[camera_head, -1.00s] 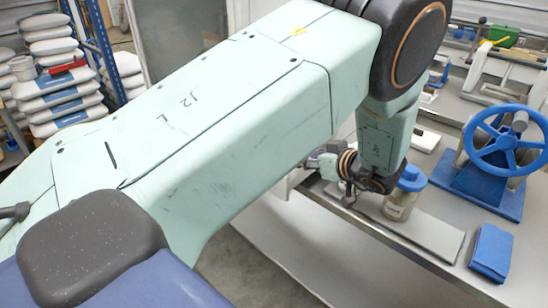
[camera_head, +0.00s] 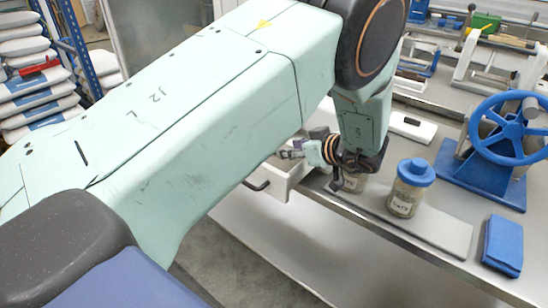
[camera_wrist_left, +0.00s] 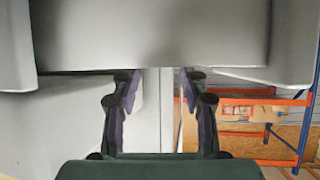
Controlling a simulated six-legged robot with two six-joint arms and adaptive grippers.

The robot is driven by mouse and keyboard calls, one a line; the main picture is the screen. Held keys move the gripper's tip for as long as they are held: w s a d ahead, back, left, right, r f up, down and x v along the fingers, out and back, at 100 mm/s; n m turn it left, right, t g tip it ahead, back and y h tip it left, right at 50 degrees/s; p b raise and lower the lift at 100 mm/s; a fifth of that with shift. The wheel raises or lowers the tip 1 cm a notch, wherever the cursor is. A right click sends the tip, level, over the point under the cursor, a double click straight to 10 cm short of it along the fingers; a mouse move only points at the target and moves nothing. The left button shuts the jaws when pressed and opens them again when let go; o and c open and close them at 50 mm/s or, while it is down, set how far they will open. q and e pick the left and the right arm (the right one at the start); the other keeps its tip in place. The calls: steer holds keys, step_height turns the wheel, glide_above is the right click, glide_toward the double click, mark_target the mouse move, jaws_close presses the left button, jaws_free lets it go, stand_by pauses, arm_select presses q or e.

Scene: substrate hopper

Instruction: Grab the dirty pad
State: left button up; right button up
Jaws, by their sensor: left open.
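I cannot pick out a pad that looks dirty. A flat blue folded pad or cloth (camera_head: 502,246) lies on the metal bench at the right and shows no clear dirt. My left gripper (camera_head: 291,153) is at the bench's near left edge, above an open white drawer (camera_head: 280,180) with a dark handle. It is well left of the blue pad. In the left wrist view its two dark fingers (camera_wrist_left: 160,92) stand apart with nothing between them. A pale grey surface fills much of that view beyond them. The drawer's inside is largely hidden. My right gripper is not in view.
A blue-lidded jar (camera_head: 408,188) stands on a grey mat (camera_head: 448,232); another jar (camera_head: 354,182) is partly behind my wrist. A blue handwheel device (camera_head: 508,130) stands behind the blue pad. Sacks (camera_head: 35,85) are stacked at the left. An orange rack (camera_wrist_left: 285,105) shows in the wrist view.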

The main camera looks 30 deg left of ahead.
mark_target(277, 147)
arm_select(q)
steer(key=x, duration=0.3)
steer(key=shift+s+a+f, duration=0.1)
steer(key=shift+a, duration=0.25)
steer(key=shift+w+a+f, duration=0.25)
steer(key=shift+a, duration=0.25)
steer(key=shift+c, duration=0.5)
jaws_close()
steer(key=shift+s, duration=0.1)
